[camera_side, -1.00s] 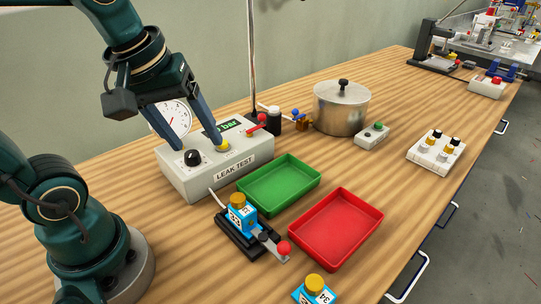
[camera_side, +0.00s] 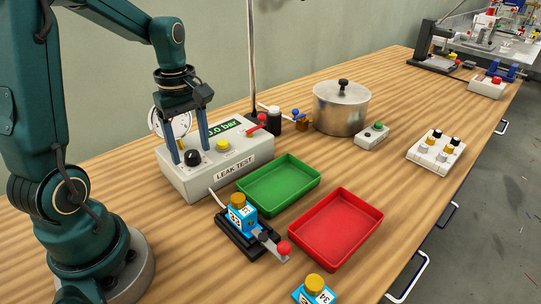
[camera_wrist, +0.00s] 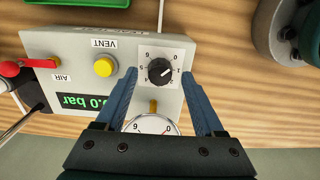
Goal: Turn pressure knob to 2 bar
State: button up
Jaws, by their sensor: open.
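The black pressure knob (camera_side: 192,158) sits on the front left of the grey LEAK TEST box (camera_side: 235,160). In the wrist view the knob (camera_wrist: 159,71) shows upside down on a white numbered dial plate; its exact setting is too small to read surely. My gripper (camera_side: 190,156) is open and points down, with one blue finger on each side of the knob. In the wrist view, gaps show between the knob and both fingertips of my gripper (camera_wrist: 160,76).
The yellow VENT button (camera_side: 223,145) is just right of the knob, close to one finger. The round gauge (camera_side: 181,123) stands behind, partly hidden by my gripper.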

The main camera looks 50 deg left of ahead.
jog(key=shift+f, duration=0.4)
grip_shut()
